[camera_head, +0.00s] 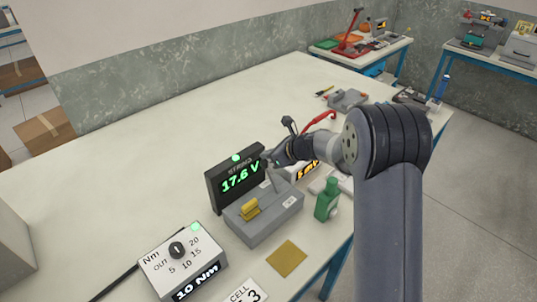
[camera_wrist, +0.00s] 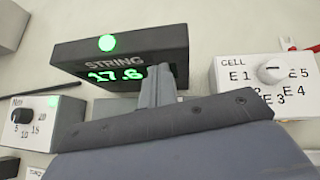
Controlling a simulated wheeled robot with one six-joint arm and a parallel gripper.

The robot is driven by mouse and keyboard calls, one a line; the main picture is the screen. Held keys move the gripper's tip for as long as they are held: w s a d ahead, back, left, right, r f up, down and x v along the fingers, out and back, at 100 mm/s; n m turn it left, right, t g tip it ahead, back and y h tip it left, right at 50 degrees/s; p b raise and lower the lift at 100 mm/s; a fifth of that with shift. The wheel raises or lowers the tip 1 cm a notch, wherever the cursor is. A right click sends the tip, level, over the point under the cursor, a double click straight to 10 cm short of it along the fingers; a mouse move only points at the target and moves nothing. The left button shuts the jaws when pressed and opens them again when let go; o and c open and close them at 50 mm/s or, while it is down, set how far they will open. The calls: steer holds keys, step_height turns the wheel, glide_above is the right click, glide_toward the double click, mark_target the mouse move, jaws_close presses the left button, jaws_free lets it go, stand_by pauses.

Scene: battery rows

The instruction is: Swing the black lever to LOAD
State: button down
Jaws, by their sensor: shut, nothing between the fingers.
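The STRING meter (camera_head: 236,178) is a black box reading 17.6 V in green, with a lit green lamp on top. It also fills the upper middle of the wrist view (camera_wrist: 75,58). In front of it in the head view is a grey box (camera_head: 266,228) with a yellow block (camera_head: 250,208) on top. My gripper (camera_head: 277,163) is just right of the meter, above the back of the grey box. In the wrist view my gripper (camera_wrist: 157,84) is shut and empty, its fingers over the meter's lower right. I cannot clearly make out the black lever or a LOAD mark.
A torque dial box (camera_head: 183,262) reading 10 Nm stands at the front left. A green bottle (camera_head: 327,200) stands close right of the grey box. A CELL selector (camera_wrist: 262,84) is right in the wrist view. A brown square (camera_head: 287,259) lies near the table edge.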

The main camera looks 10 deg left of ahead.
steer(key=d+r+p, duration=0.1)
steer(key=d+r, duration=0.2)
steer(key=r, duration=0.9)
steer(key=shift+d+r, duration=0.15)
steer(key=shift+r, duration=0.25)
steer(key=shift+w+f, duration=0.1)
steer(key=shift+f, duration=0.05)
steer(key=s+f, duration=0.3)
steer(key=f, duration=0.8)
steer(key=shift+d+f+b, duration=0.2)
steer(key=shift+f+b, duration=0.05)
steer(key=shift+b, duration=0.15)
